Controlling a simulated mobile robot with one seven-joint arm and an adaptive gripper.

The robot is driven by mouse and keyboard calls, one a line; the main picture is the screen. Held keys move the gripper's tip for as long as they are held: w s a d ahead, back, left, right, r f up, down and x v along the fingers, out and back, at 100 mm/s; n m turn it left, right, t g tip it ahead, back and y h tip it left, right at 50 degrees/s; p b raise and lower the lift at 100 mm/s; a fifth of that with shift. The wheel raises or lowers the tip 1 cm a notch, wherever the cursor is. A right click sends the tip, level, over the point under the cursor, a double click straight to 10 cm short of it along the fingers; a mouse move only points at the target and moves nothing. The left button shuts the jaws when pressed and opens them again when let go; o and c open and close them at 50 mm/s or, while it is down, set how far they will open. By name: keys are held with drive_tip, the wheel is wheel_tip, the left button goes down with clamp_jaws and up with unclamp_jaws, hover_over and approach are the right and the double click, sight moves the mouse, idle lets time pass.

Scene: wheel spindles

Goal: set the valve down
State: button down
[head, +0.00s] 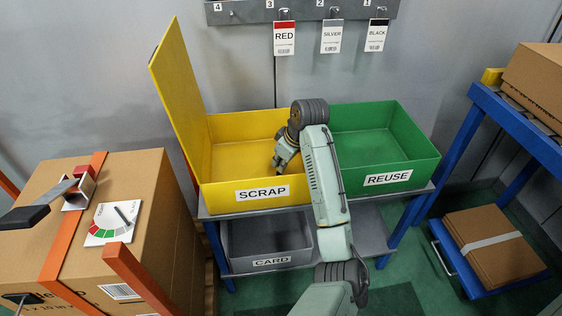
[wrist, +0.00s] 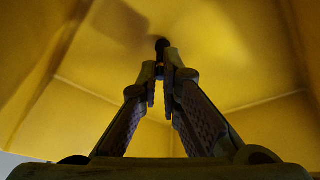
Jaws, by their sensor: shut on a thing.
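My gripper (head: 279,163) is over the inside of the yellow SCRAP bin (head: 216,199), toward its right side. In the wrist view, my gripper's (wrist: 161,80) two fingers are closed together at the tips on a small dark thing, which I take to be the valve (wrist: 161,46). Its dark end sticks out past the fingertips against the yellow of the bin. The rest of it is hidden between the fingers. I cannot tell how far it is above the bin floor. In the head view the valve is not visible.
The yellow bin's lid (head: 177,95) stands open at the left. The green REUSE bin (head: 425,167) stands to the right and looks empty. A grey CARD bin (head: 270,262) is on the shelf below. A strapped cardboard box (head: 150,200) stands at the left.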

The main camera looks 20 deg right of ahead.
drive_tip(key=shift+f, duration=0.15)
drive_tip(key=c, duration=1.8)
unclamp_jaws()
drive_tip(key=v, duration=1.2)
drive_tip(key=shift+p, duration=0.3)
